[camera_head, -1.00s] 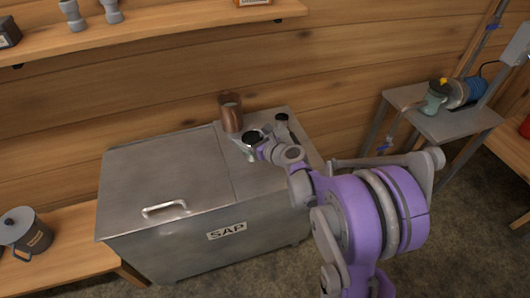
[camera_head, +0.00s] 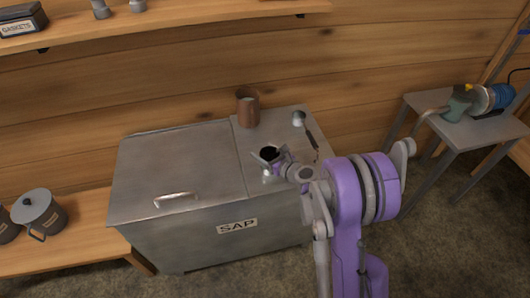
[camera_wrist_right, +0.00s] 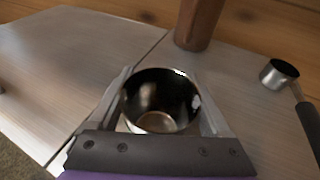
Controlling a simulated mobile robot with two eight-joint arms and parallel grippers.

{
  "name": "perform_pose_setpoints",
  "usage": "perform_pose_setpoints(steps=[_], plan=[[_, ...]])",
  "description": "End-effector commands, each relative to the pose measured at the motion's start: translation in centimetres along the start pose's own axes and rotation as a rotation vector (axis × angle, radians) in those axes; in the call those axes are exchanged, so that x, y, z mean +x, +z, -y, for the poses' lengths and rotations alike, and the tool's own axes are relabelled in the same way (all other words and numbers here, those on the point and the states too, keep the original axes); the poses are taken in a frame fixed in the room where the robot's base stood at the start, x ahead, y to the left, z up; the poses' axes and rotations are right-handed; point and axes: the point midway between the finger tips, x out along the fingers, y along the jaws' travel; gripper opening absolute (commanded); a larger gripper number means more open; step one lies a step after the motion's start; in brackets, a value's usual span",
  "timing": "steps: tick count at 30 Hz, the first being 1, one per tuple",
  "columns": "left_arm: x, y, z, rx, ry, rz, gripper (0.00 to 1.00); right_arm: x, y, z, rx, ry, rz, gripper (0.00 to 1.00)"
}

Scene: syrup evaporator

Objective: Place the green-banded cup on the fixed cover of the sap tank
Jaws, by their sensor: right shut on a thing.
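My right gripper (camera_head: 276,164) is over the fixed cover (camera_head: 275,126), the right part of the sap tank's top. In the right wrist view its two fingers are shut on a metal cup (camera_wrist_right: 160,92), one on each side. The cup is upright, with its open mouth and dark, empty-looking inside showing. The cup's mouth also shows in the head view (camera_head: 269,153). No green band shows; the cup's outside is mostly hidden by the gripper. I cannot tell whether its base touches the cover. My left gripper is not in view.
A brown copper-coloured vessel (camera_head: 248,110) stands at the cover's back left. A small scoop (camera_head: 299,119) with a black handle lies at its right. The tank's lid (camera_head: 178,165) with a handle is left of the seam. Bare cover lies between vessel and scoop.

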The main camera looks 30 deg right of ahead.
Motion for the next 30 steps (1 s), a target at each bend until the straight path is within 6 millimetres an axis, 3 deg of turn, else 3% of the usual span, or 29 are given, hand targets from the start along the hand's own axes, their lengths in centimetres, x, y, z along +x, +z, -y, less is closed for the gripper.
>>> perform_pose_setpoints(steps=[4,5,8,18,23,30], plan=[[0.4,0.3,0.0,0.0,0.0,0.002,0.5,0.1,-0.4,0.0,0.0,0.0,0.0,0.26],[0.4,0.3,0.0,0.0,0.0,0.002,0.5,0.1,-0.4,0.0,0.0,0.0,0.0,0.84],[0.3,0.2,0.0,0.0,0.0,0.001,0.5,0.1,-0.3,0.0,0.0,0.0,0.0,1.0],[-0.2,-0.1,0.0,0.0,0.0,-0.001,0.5,-0.1,0.3,0.0,0.0,0.0,0.001,1.0],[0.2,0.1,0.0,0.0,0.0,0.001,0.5,-2.8,0.0,0.1,0.001,-0.003,-0.001,1.0],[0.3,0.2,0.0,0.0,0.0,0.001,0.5,-8.2,0.0,0.1,0.001,-0.004,0.0,1.0]])
